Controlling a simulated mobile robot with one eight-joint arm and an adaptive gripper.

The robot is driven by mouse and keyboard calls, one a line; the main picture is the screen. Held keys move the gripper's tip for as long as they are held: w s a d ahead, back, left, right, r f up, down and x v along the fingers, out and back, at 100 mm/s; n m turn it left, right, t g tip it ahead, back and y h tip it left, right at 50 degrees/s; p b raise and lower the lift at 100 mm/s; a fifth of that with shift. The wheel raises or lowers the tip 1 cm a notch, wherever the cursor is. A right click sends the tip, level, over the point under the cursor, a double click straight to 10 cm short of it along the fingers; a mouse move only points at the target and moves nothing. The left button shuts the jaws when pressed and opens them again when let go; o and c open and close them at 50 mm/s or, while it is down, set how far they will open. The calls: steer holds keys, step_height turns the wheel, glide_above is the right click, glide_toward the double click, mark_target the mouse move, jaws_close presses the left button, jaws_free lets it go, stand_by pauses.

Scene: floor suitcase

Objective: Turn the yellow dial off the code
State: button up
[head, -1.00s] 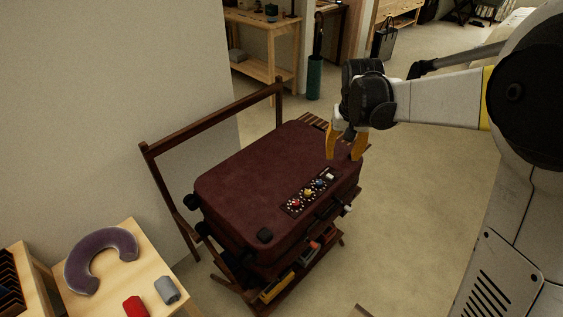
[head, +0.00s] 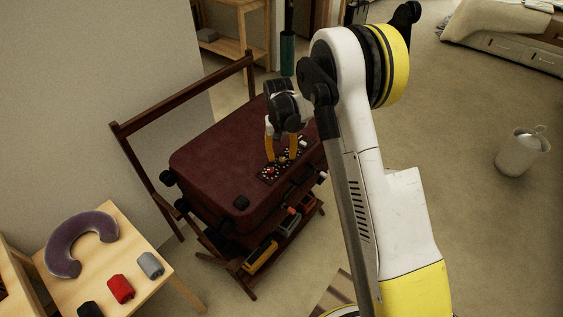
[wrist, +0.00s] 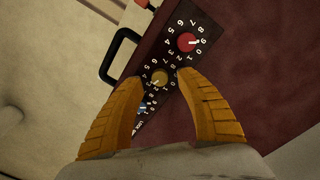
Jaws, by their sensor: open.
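The maroon suitcase (head: 215,150) lies flat on a dark wooden rack, with a black dial panel (head: 267,177) near its front edge. In the wrist view the yellow dial (wrist: 160,77) sits between and just beyond my fingertips, ringed by white numbers. The red dial (wrist: 187,42) is up and to the right of it; it also shows in the head view (head: 270,170). My gripper (wrist: 157,82) is open, with orange fingers on either side of the yellow dial. In the head view my gripper (head: 283,160) hangs over the panel. Contact with the dial cannot be told.
A black handle (wrist: 118,42) stands out from the suitcase's side near the fingers. A light wooden bench (head: 135,250) at left holds a purple neck pillow (head: 66,250) and small rolled items. A white bin (head: 522,152) stands on open floor at right.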

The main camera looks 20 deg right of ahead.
steer(key=shift+f, duration=0.9)
jaws_close()
